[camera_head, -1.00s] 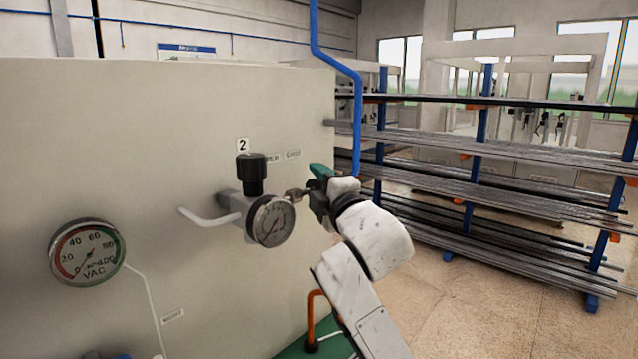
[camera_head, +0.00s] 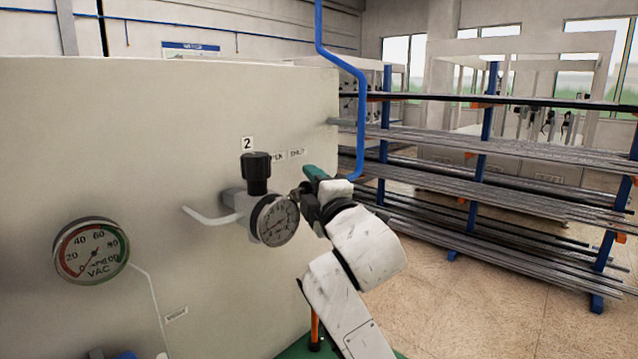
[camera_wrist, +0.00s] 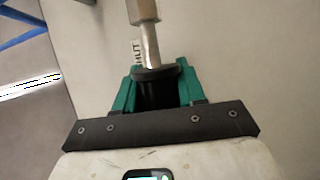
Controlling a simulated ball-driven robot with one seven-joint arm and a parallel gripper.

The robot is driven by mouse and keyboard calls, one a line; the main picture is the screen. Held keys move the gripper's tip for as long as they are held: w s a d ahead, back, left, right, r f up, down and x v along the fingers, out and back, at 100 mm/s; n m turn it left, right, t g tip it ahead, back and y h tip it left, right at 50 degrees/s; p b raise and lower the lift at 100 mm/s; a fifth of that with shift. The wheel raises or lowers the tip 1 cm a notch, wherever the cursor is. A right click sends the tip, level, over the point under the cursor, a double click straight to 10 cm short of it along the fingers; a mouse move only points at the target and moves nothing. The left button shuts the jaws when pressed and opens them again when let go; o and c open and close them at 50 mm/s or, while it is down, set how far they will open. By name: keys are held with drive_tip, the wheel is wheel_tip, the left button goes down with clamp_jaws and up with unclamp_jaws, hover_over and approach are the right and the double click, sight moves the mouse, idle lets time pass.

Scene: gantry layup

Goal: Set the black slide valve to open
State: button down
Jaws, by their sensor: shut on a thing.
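My gripper (camera_head: 305,190) is at the right side of the pipe assembly on the pale panel, just right of the round gauge (camera_head: 275,219). In the wrist view its green fingers (camera_wrist: 157,88) are shut on a black sleeve with a wider rim, the black slide valve (camera_wrist: 155,96). A metal stem (camera_wrist: 146,38) runs out of the sleeve, away from my gripper. In the head view my gripper hides the valve. The OPEN label (camera_head: 277,156) and SHUT label (camera_head: 297,153) are on the panel above; the SHUT label also shows beside the stem in the wrist view (camera_wrist: 138,52), partly hidden.
A black knob (camera_head: 256,172) stands above the gauge, under a "2" tag (camera_head: 247,143). A vacuum gauge (camera_head: 91,250) is at lower left. A blue pipe (camera_head: 361,110) runs close behind my gripper. A rack of rods (camera_head: 490,190) stands at right; open floor lies before it.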

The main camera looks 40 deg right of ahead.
drive_tip(key=c, duration=1.1)
unclamp_jaws()
drive_tip(key=shift+a+f, duration=0.15)
drive_tip(key=o, duration=0.3)
drive_tip(key=shift+a, duration=0.15)
drive_tip(key=shift+o, duration=0.2)
drive_tip(key=b+v, duration=0.2)
drive_tip(key=v, duration=0.8)
drive_tip(key=shift+s, duration=0.4)
drive_tip(key=shift+a, duration=0.1)
